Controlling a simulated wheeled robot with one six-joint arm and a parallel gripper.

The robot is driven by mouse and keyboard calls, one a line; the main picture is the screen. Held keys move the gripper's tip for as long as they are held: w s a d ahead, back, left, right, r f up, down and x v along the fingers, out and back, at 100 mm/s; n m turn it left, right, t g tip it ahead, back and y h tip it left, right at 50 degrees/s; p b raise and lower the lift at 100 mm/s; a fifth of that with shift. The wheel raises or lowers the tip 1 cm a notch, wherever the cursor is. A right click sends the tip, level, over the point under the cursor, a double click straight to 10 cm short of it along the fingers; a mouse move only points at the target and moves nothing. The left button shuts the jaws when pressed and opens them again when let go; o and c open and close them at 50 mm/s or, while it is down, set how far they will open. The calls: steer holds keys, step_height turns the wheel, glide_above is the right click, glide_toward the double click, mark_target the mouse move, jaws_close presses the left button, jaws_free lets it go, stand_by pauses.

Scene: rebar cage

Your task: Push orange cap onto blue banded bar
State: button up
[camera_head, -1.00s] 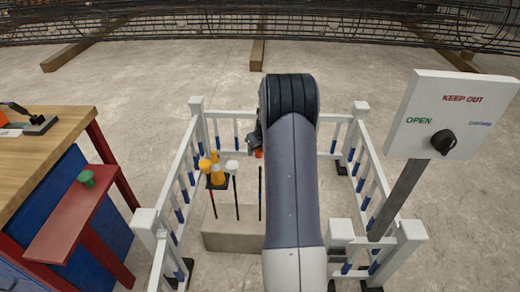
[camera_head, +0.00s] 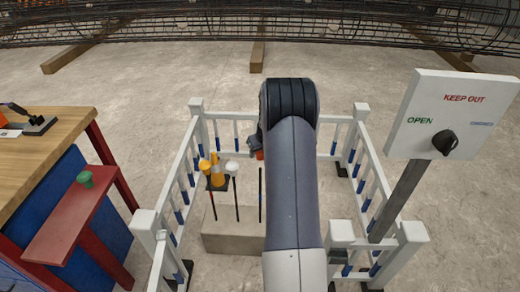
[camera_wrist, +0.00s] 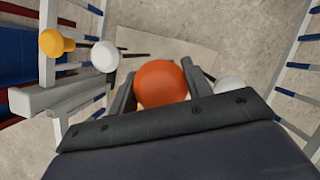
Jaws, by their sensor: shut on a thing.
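The orange cap (camera_wrist: 161,84) sits between the two dark fingers of my gripper (camera_wrist: 160,76), which is shut on it. In the head view a small part of the orange cap (camera_head: 259,155) shows beside my arm, just above the top of a thin dark bar (camera_head: 261,195). My arm hides most of the gripper there. No blue band can be made out on this bar. In the wrist view the cap hides whatever is under it, so I cannot tell whether it touches the bar.
White railings (camera_head: 170,200) surround the concrete block (camera_head: 230,241). A sign (camera_head: 452,113) stands right; a green cap (camera_head: 86,179) sits on a red shelf left.

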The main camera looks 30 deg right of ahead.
mark_target(260, 159)
steer(key=shift+f+b, duration=0.85)
steer(key=shift+f, duration=1.25)
steer(key=shift+p, duration=0.75)
steer(key=shift+f+b, duration=1.35)
steer(key=shift+f, duration=1.15)
steer(key=o, duration=1)
steer(key=p+v, duration=0.1)
steer(key=v, duration=0.9)
steer(key=shift+r+p, duration=0.35)
steer(key=shift+s, duration=0.15)
